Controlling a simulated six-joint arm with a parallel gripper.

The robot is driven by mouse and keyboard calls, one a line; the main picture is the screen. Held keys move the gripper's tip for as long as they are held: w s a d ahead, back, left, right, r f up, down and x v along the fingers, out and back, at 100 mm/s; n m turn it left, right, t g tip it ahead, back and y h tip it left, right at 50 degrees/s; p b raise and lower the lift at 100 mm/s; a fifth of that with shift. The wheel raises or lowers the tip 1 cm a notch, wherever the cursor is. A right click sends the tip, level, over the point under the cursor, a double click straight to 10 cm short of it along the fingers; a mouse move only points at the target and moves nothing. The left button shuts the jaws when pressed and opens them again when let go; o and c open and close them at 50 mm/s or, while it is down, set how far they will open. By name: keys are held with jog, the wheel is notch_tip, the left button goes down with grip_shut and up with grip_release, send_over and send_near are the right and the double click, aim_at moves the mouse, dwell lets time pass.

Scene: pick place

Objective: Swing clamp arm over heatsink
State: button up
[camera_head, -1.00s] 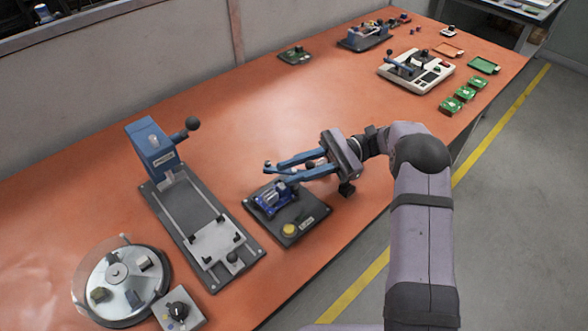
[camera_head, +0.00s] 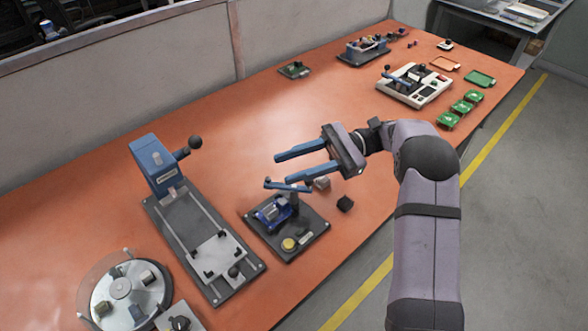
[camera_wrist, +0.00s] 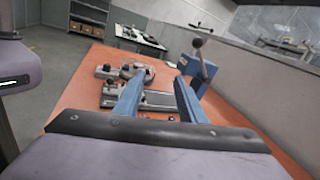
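A dark clamp fixture (camera_head: 306,222) lies on the orange table, with a blue ribbed block (camera_head: 271,213) on it that may be the heatsink. A thin blue clamp arm (camera_head: 290,186) on a short post reaches left above the block's back side; whether it touches is unclear. A yellow round button (camera_head: 289,244) sits at the fixture's front. My gripper (camera_head: 279,169) is open and empty, its two blue fingers pointing left, just behind and above the clamp arm in the picture. In the wrist view the fingers (camera_wrist: 157,80) are apart with nothing between; the fixture is not clearly visible there.
A blue lever press (camera_head: 155,165) stands left, with a round turntable (camera_head: 126,288) in front. Other fixtures and green boards (camera_head: 462,107) are farther back. The table's middle is clear.

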jog(key=shift+r+p, duration=1.05)
jog(key=shift+r, duration=0.4)
jog(key=shift+c, duration=0.6)
